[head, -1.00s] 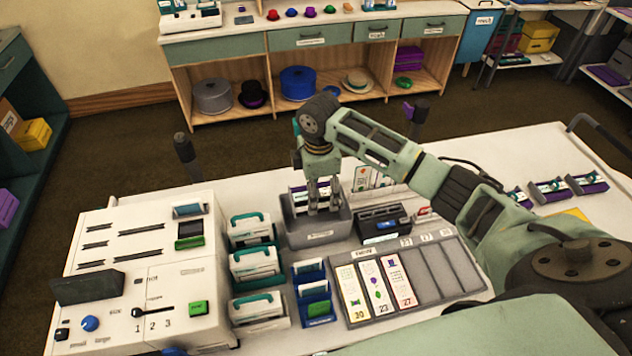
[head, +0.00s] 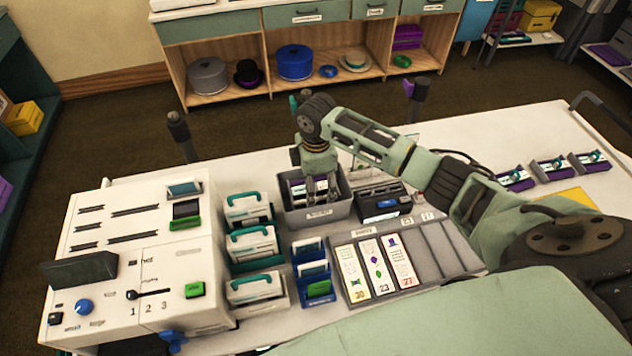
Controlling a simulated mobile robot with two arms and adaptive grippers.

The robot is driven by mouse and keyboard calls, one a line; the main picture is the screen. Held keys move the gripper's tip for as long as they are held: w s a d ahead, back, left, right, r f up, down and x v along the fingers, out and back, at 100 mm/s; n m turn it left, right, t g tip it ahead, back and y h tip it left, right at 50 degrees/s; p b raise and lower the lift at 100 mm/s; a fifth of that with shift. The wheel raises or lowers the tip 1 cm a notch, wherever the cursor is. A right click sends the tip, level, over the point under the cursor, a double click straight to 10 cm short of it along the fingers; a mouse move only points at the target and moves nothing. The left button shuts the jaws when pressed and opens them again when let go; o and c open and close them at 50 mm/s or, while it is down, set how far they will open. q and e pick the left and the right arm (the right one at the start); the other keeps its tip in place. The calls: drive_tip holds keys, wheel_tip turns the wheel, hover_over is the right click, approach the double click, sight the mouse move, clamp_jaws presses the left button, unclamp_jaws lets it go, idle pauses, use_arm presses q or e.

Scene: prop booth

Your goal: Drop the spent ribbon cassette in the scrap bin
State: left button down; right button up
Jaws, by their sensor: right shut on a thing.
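The grey bin (head: 318,214), with a label on its front that is too small to read, stands near the middle of the white table. My right gripper (head: 322,196) points down into it, fingertips below the rim level. It is shut on what appears to be the ribbon cassette (head: 304,186), a white, purple and teal piece at the left of the fingers. The fingers partly cover this piece, and its underside and contact with the bin floor are hidden. My left gripper is not in view.
Left of the bin stand teal-handled white units (head: 248,208) and a white machine (head: 140,260). A black device (head: 380,203) sits close on the right, and a card rack (head: 400,262) in front. Several purple cassettes (head: 553,167) lie at the far right.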

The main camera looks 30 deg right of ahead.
drive_tip(key=o, duration=1.4)
drive_tip(key=shift+c, duration=0.2)
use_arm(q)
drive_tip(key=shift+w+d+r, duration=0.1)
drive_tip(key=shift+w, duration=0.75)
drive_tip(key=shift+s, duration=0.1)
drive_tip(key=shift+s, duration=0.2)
use_arm(e)
wheel_tip(320, 180, up, 12)
drive_tip(key=shift+s, duration=0.1)
